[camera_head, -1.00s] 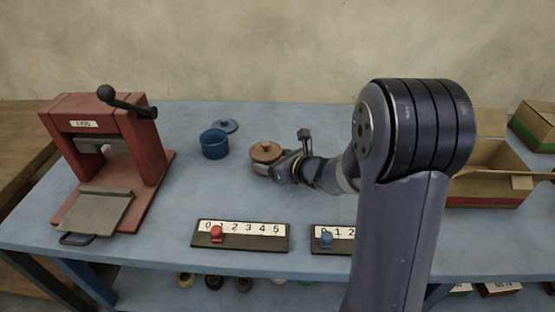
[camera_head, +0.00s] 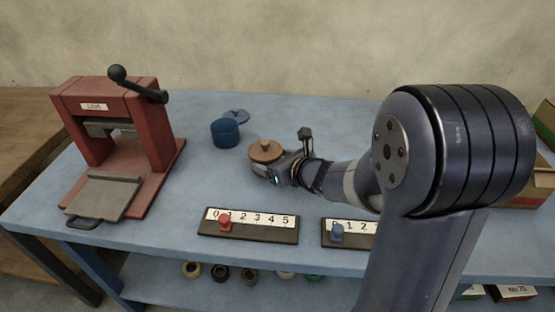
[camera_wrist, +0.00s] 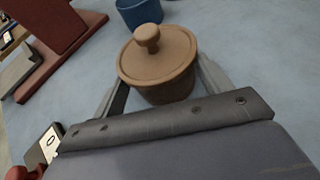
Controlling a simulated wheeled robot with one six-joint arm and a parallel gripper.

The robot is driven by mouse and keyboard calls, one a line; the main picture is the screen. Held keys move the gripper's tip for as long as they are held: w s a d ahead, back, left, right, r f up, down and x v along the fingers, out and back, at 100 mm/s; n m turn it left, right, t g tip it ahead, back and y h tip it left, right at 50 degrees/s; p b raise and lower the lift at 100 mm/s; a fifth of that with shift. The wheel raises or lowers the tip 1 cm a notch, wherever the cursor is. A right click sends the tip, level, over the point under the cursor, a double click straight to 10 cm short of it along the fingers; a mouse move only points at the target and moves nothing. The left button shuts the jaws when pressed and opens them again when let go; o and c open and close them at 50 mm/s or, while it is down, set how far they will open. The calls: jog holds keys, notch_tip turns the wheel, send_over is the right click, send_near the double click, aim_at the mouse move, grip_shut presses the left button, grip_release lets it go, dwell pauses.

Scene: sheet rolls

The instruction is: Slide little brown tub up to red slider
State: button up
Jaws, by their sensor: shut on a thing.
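The little brown tub (camera_head: 265,152) stands upright on the blue table with its knobbed lid on. It also shows large in the wrist view (camera_wrist: 160,66). My gripper (camera_head: 262,170) is low at the table, its fingers on either side of the tub and shut on it. The red slider (camera_head: 225,223) sits near the low end of the left number scale (camera_head: 250,236), in front and to the left of the tub. A bit of red shows at the lower left corner of the wrist view.
A blue tub (camera_head: 225,133) stands behind and left of the brown one, with a blue lid (camera_head: 237,115) lying behind it. A red press (camera_head: 120,140) stands at the left. A blue slider (camera_head: 337,233) sits on the right scale. Bare table lies between tub and scales.

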jog(key=shift+s+a+b, duration=1.7)
jog(key=shift+s+a, duration=0.6)
jog(key=shift+s, duration=0.15)
jog(key=o, duration=1.1)
jog(key=shift+c, duration=0.2)
jog(key=p+v, duration=0.3)
jog(key=v, duration=0.6)
jog(key=shift+s+d+r, duration=0.1)
jog(key=shift+d+r, duration=0.05)
jog(key=shift+r, duration=0.05)
jog(key=shift+s+d+r+p, duration=0.1)
jog(key=shift+s+d+p, duration=0.25)
jog(key=shift+s, duration=0.25)
